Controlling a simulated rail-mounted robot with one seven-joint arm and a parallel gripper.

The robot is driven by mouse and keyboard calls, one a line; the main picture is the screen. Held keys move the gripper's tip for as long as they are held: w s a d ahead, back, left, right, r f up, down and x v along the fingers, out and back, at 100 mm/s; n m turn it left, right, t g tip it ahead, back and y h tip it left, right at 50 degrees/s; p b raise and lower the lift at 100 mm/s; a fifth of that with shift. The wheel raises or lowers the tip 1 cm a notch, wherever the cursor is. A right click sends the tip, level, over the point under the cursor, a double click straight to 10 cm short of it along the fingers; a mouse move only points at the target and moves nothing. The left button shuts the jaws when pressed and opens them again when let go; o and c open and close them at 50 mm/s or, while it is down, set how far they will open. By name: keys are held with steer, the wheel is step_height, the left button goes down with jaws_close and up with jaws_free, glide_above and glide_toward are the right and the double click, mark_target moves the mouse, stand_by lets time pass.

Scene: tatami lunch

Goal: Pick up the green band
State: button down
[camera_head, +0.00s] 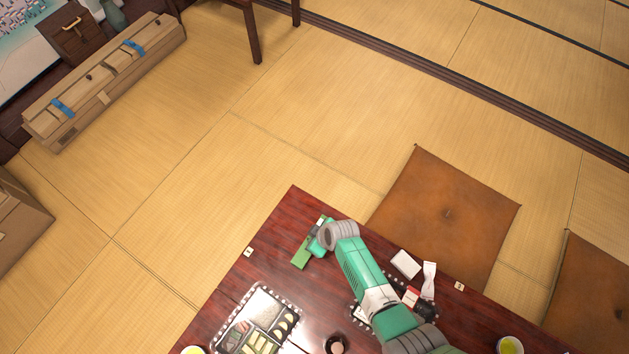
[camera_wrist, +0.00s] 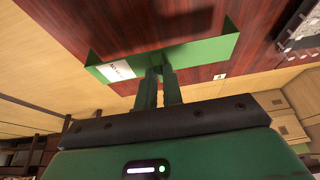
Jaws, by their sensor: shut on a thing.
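The green band (camera_wrist: 200,57) is a flat green strip with upturned ends and a white printed label near its left end in the wrist view. In the head view the green band (camera_head: 301,253) shows at the far left corner of the dark red table (camera_head: 290,212), partly hidden by my gripper. My gripper (camera_wrist: 159,74) is shut on the band's near edge, close to its middle. In the head view my gripper (camera_head: 316,248) is over that corner. I cannot tell whether the band touches the table.
A sectioned food tray (camera_head: 296,308) lies at the table's front left. A small dark bowl (camera_head: 336,345) and a tea cup (camera_head: 510,346) stand near the front. A white box (camera_head: 405,264) and a white paper (camera_head: 429,281) lie right of my arm. A brown cushion (camera_head: 445,200) lies beyond the table.

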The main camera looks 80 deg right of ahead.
steer(key=s+a+r+p, duration=0.2)
steer(key=s+a+p, duration=0.2)
steer(key=s+a, duration=0.4)
steer(key=s, duration=0.6)
steer(key=shift+r+p, duration=0.15)
steer(key=shift+p, duration=0.2)
